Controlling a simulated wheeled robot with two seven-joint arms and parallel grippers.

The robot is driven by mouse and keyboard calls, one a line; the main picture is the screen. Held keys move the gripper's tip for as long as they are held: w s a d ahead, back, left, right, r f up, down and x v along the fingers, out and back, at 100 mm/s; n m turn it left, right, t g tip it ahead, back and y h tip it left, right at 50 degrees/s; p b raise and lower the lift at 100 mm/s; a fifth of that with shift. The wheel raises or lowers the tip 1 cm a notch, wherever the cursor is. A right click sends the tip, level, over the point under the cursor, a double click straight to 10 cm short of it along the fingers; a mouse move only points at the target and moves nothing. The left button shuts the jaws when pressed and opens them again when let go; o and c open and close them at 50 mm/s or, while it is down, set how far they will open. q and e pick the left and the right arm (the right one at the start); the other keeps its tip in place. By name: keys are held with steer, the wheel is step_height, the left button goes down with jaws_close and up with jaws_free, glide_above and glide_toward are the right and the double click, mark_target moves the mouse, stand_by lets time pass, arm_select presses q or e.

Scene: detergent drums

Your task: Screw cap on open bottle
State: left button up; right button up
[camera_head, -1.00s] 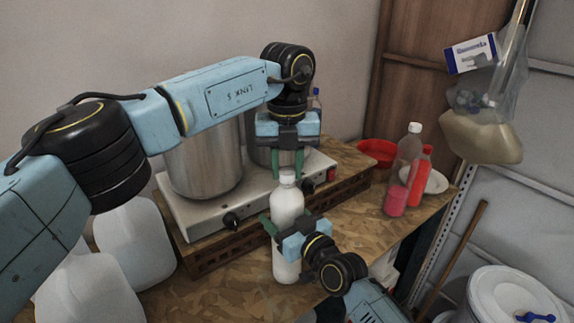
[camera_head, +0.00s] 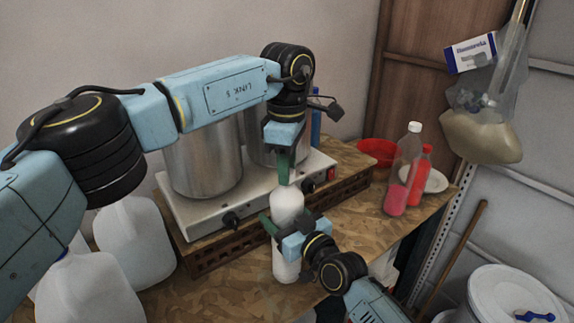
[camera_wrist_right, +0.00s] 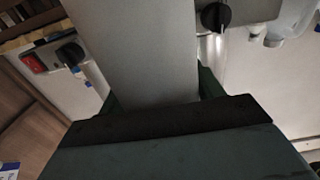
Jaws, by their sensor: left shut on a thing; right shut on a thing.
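A white bottle (camera_head: 287,203) stands upright on the wooden worktop in front of the cooker. My right gripper (camera_head: 286,228) is shut around its body from the front right. In the right wrist view the bottle (camera_wrist_right: 150,50) fills the middle as a grey-white band between the green fingers. My left gripper (camera_head: 284,172) comes down from above, shut at the bottle's neck, its green fingers turned nearly in line with the view. The cap is hidden behind these fingers, so I cannot see how it sits on the neck.
A two-plate cooker (camera_head: 205,225) with two metal pots (camera_head: 203,165) stands behind the bottle. White jugs (camera_head: 135,240) are at the left. A pink-filled bottle (camera_head: 403,175), a red bottle (camera_head: 420,178) and a red bowl (camera_head: 378,152) stand at the right. The worktop's front right is clear.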

arm_select(q)
steer(key=m, duration=0.5)
steer(key=shift+m, duration=0.4)
steer(key=m, duration=0.4)
steer(key=o, duration=1.2)
steer(key=shift+c, duration=0.2)
arm_select(e)
steer(key=shift+f, duration=0.1)
arm_select(q)
step_height(320, 180, up, 12)
arm_select(e)
steer(key=o, duration=2)
steer(key=shift+c, duration=0.2)
